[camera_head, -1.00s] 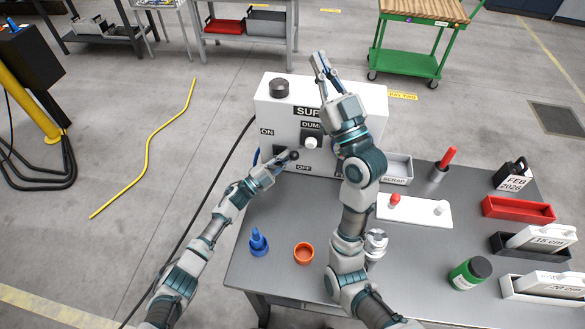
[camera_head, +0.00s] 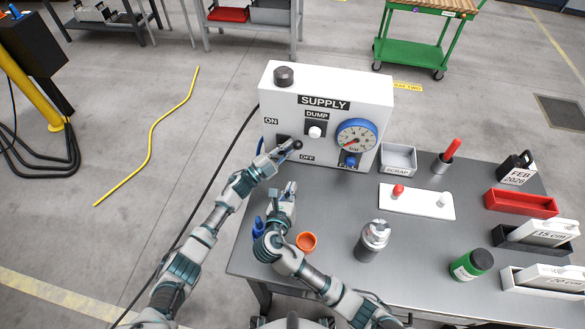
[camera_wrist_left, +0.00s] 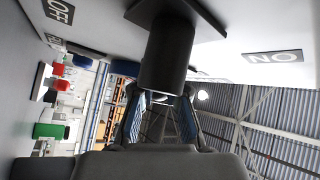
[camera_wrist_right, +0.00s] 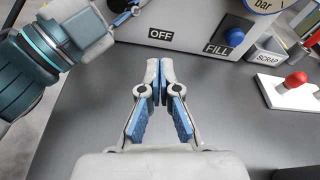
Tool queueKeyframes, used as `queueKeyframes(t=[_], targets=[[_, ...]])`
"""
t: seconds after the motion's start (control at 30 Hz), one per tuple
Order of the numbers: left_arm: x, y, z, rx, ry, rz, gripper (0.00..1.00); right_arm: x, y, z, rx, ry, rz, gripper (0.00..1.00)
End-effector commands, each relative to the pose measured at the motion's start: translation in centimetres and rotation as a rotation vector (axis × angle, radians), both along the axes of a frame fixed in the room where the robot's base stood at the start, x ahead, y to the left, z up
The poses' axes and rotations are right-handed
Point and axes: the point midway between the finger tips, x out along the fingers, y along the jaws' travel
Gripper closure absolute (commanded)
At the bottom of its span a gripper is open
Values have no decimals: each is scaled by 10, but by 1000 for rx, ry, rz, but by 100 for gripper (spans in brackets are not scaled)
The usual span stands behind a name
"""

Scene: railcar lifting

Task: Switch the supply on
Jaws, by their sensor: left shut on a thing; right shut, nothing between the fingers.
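The white SUPPLY box (camera_head: 325,95) stands at the back of the grey table. Its black lever (camera_head: 298,145) is on the lower left of the front, between the ON label (camera_head: 271,121) and the OFF label (camera_head: 307,157). My left gripper (camera_head: 287,150) is shut on the lever. In the left wrist view the dark lever (camera_wrist_left: 168,55) runs between the fingers, with ON to the right and OFF at upper left. My right gripper (camera_head: 290,188) is shut and empty, in front of the box; its fingertips meet in the right wrist view (camera_wrist_right: 160,80).
The box also carries a white DUMP knob (camera_head: 315,132), a gauge (camera_head: 356,138) and a blue FILL knob (camera_head: 350,160). An orange cup (camera_head: 306,242), a blue item (camera_head: 258,227) and a metal canister (camera_head: 373,240) stand near my right arm. The SCRAP tray (camera_head: 398,158) is right of the box.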

Motion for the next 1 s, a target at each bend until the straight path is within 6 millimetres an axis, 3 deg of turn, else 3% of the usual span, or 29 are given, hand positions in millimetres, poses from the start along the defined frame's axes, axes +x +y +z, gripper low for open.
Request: queueKeyframes(t=[0.5, 0.7, 1.0], targets=[[-4, -6, 3, -4, -7, -15, 100, 93, -24, -19, 3, -3, -1, 100], [-4, -6, 3, -4, -7, -15, 100, 105, -19, 7, 5, -4, 0, 100], [-4, -6, 3, -4, -7, -15, 100, 109, -19, 14, 4, -2, 0, 100]])
